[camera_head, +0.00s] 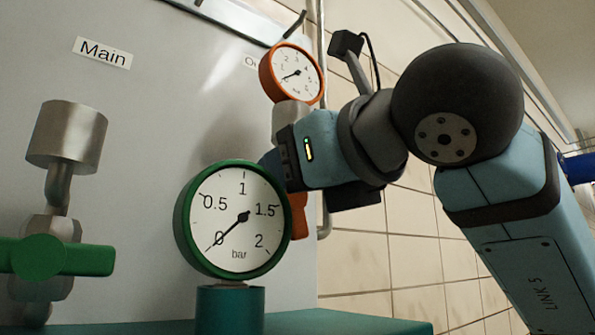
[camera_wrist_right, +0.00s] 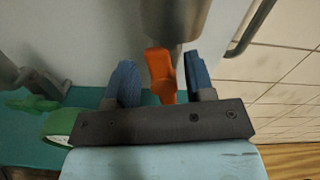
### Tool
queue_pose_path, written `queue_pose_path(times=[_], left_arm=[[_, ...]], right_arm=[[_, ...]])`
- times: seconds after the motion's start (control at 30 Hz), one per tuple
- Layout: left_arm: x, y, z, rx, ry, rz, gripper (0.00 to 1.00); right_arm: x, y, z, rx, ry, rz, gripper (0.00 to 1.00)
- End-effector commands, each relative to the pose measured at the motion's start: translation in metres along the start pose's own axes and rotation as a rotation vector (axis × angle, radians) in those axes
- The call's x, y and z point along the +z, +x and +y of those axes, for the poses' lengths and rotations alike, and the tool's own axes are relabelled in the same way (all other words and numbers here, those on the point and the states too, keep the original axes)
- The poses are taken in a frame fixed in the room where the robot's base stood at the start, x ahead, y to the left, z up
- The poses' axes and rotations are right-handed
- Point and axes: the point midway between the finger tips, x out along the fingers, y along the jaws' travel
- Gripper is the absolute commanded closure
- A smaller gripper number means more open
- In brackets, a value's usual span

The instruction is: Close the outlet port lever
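The orange lever (camera_wrist_right: 160,75) hangs below a grey metal fitting (camera_wrist_right: 175,18) in the right wrist view. My right gripper (camera_wrist_right: 160,82) is open, with one blue finger on each side of the lever and a visible gap to both. In the head view a small part of the orange lever (camera_head: 298,214) shows below the gripper, behind the green gauge. An orange-rimmed gauge (camera_head: 291,74) sits above it, near a partly hidden label (camera_head: 250,62) starting with "O". The fingertips are mostly hidden there. My left gripper is not in view.
A green-rimmed gauge (camera_head: 233,220) stands close in front of the right gripper. A green lever (camera_head: 55,259) on a metal valve is at the left, under a "Main" label (camera_head: 103,53). A tiled wall (camera_head: 400,250) lies behind, with a grey panel (camera_head: 150,130) beside it.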

Motion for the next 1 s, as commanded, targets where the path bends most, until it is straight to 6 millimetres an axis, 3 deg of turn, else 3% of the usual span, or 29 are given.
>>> queue_pose_path(times=[0.23,0.37,0.8,1.0], left_arm=[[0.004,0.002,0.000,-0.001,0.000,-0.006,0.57],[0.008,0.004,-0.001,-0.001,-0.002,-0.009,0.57],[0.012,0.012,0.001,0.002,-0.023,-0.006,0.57],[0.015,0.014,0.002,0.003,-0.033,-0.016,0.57]], right_arm=[[0.000,-0.001,0.000,0.000,0.001,0.000,0.51],[-0.001,-0.013,0.000,-0.001,0.000,-0.002,0.51],[-0.001,-0.107,0.001,-0.001,-0.001,-0.005,0.51],[0.000,-0.132,0.000,-0.001,-0.001,-0.002,0.51]])
